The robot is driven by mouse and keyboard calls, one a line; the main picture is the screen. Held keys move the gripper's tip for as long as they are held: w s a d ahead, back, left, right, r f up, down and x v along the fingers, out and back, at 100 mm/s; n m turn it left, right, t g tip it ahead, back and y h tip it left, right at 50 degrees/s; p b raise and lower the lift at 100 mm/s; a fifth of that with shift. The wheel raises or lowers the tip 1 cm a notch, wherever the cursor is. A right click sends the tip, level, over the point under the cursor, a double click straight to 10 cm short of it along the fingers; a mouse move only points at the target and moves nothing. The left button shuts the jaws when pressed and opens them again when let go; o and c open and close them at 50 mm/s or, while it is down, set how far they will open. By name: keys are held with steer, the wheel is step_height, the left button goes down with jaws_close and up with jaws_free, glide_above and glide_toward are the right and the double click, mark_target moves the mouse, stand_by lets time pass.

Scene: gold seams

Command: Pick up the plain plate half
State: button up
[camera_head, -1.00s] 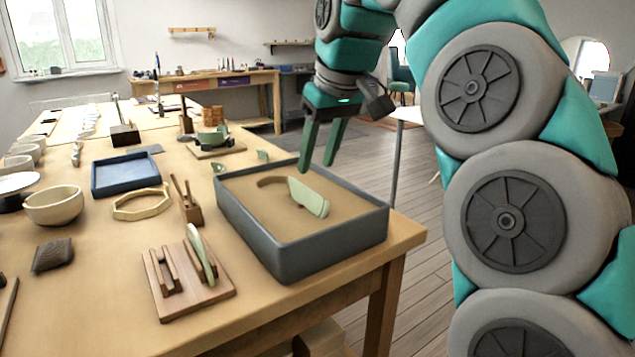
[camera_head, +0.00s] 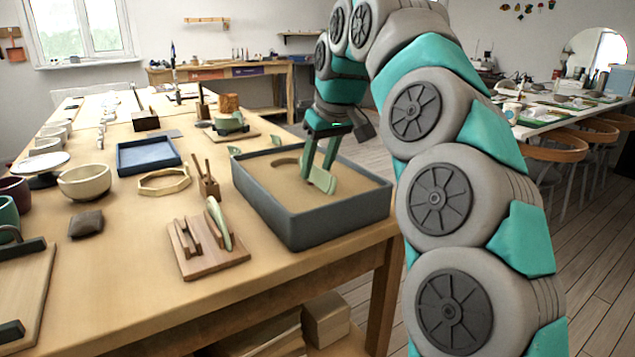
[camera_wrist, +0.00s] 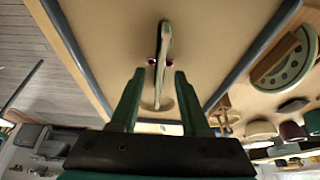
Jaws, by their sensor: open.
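A pale green plate half (camera_head: 322,180), plain on the side I see, stands on edge in the sand of a grey tray (camera_head: 320,232). In the wrist view this plate half (camera_wrist: 162,50) shows edge-on as a thin upright strip. My gripper (camera_head: 317,172) is over the tray and points down, its green fingers apart. In the wrist view my gripper (camera_wrist: 155,72) has one finger on each side of the strip, with gaps visible. Contact cannot be told. Another plate half (camera_head: 220,223) stands in a wooden rack (camera_head: 210,265); in the wrist view this half (camera_wrist: 290,65) has dots along its rim.
The tray's raised walls surround the sand. Left of it are a cup of tools (camera_head: 208,184), a wooden ring frame (camera_head: 164,181), a blue tray (camera_head: 148,156) and a bowl (camera_head: 84,181). Green shards lie behind the tray. The bench's front corner is clear.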

steer(key=shift+f, duration=0.2)
stand_by(0.7)
jaws_close()
stand_by(0.5)
